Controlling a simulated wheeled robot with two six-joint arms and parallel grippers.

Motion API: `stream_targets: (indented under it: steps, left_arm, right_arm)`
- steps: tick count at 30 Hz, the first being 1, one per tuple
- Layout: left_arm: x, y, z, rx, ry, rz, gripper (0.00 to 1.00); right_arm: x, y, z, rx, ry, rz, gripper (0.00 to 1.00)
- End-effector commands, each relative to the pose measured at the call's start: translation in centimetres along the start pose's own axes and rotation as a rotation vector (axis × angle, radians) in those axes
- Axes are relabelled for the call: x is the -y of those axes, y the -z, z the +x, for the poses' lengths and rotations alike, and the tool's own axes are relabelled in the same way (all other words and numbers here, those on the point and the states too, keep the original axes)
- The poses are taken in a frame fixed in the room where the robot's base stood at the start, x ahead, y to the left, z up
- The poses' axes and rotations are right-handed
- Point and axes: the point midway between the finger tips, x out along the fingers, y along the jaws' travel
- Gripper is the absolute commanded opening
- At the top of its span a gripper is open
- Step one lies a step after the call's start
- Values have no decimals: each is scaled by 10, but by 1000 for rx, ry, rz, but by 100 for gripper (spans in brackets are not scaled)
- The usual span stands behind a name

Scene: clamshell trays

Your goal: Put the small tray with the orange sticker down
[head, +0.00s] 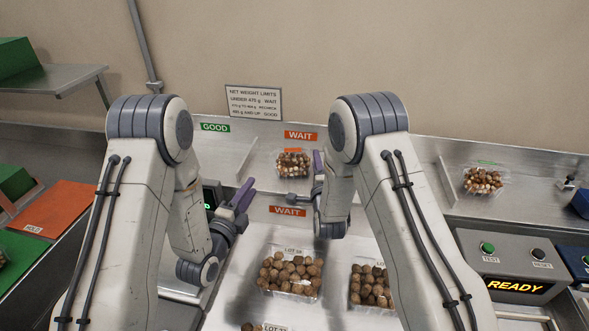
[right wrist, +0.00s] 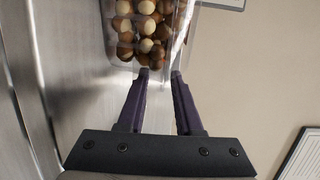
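The small clear tray of nuts with the orange sticker (head: 292,171) sits level on the back ledge, below the upper WAIT label. Its near end fills the top of the right wrist view (right wrist: 125,52). My right gripper (right wrist: 160,73) is at the tray's right end. Its two purple fingers are parted, with a visible gap between them, and the tips are right at the tray's edge. I cannot tell whether they touch it. My left gripper (head: 242,198) is empty, left of the tray and over the front of the ledge; its fingers look parted.
Two larger nut trays (head: 291,291) (head: 358,302) lie on the front surface. Another small tray (head: 482,181), with a green sticker, stands on the right ledge. A GOOD label (head: 215,127) marks the left. A READY panel (head: 515,286) is at right.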

Motion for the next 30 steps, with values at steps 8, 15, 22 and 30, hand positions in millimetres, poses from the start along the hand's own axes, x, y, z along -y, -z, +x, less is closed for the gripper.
stream_targets:
  steps: [8,15,22,30]
  left_arm:
    - [0,0,-3,0,-1,0,34]
    - [0,0,-3,0,-1,0,34]
    - [0,0,-3,0,-1,0,34]
    - [0,0,-3,0,-1,0,34]
  right_arm:
    - [-1,-1,-33,2,-5,-2,34]
    - [-1,-1,-85,2,-5,-1,34]
    - [-1,0,-115,1,-2,0,34]
    - [0,0,-120,0,0,0,34]
